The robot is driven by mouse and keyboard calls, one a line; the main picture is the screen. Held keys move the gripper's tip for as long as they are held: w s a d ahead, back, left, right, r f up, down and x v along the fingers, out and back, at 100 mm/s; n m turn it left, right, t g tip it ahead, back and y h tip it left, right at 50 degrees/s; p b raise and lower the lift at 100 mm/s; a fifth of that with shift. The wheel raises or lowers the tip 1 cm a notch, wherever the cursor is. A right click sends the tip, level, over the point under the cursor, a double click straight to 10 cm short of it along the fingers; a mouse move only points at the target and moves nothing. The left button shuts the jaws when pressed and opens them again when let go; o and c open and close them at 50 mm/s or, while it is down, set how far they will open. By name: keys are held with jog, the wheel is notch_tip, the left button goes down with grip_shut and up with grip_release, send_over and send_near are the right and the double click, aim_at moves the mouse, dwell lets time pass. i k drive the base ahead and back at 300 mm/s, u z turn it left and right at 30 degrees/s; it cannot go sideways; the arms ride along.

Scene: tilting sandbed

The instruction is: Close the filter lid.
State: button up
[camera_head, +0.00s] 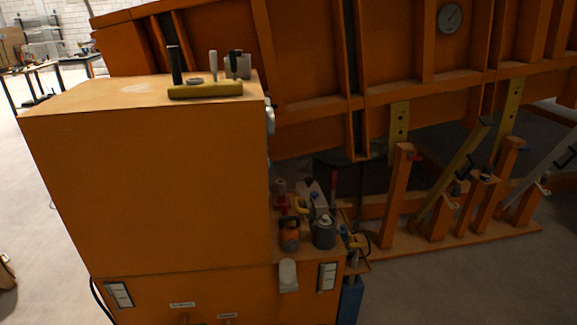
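I cannot tell for sure which part is the filter lid. A dark grey cylinder (324,234) with a lighter round top stands among the fittings in the recess to the right of the orange cabinet. None of these clearly shows an open or shut lid. My gripper is not in view.
A tall orange cabinet (145,185) fills the left, with a yellow-green lever block (205,89) on top. The tilted orange sandbed (320,80) rises behind, with orange support posts (396,200) at the right. Grey floor (450,285) is clear at the lower right.

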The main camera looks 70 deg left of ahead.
aim_at(309, 210)
jog(key=u, duration=2)
jog(key=i, duration=0.5)
jog(key=z, duration=0.25)
jog(key=k, duration=0.7)
jog(key=u, duration=0.7)
jog(key=i, duration=0.2)
